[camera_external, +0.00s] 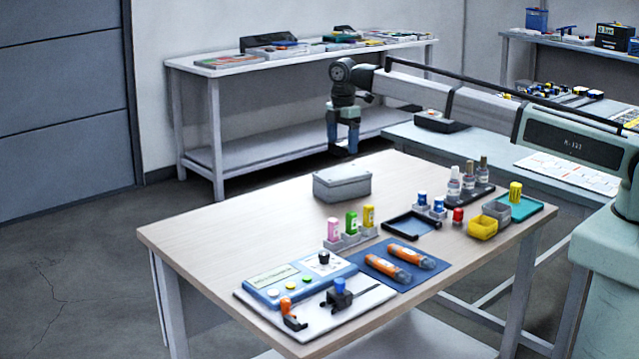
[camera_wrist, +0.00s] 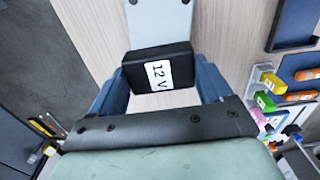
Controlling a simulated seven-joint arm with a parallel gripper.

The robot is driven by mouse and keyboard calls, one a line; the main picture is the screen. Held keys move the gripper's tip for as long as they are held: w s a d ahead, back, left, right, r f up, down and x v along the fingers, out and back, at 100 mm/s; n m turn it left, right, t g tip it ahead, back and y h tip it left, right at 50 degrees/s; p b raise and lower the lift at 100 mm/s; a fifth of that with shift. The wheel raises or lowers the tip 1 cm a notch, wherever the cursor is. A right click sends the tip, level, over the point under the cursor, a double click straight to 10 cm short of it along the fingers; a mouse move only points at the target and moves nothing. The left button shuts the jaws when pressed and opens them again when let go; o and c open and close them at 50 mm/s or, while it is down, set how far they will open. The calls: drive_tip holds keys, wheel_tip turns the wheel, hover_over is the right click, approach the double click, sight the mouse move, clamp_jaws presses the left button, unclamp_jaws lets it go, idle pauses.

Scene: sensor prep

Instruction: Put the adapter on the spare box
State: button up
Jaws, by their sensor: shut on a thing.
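The adapter is a black block with a white "12 V" label (camera_wrist: 159,74). In the wrist view it sits between the two blue fingers of my gripper (camera_wrist: 163,82), which is shut on it. In the external view my gripper (camera_external: 343,142) hangs above the table's far edge, with the dark adapter (camera_external: 341,151) low between its fingers. The grey closed box with a flat lid, seemingly the spare box (camera_external: 342,184), stands on the table below the gripper in that picture. Its grey top (camera_wrist: 162,22) shows beyond the adapter in the wrist view, apart from it as far as I can tell.
On the wooden table (camera_external: 235,215) are small coloured bottles in a grey holder (camera_external: 351,239), a dark tray (camera_external: 412,227), a blue mat with orange tubes (camera_external: 398,264), and a blue-and-white device (camera_external: 300,277). Clear tabletop lies left of the grey box.

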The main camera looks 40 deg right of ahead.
sight(343, 144)
drive_tip(key=shift+f, duration=2.7)
drive_tip(key=shift+f, duration=0.15)
drive_tip(key=o, duration=1)
wheel_tip(343, 144, up, 12)
drive_tip(key=shift+r, duration=0.15)
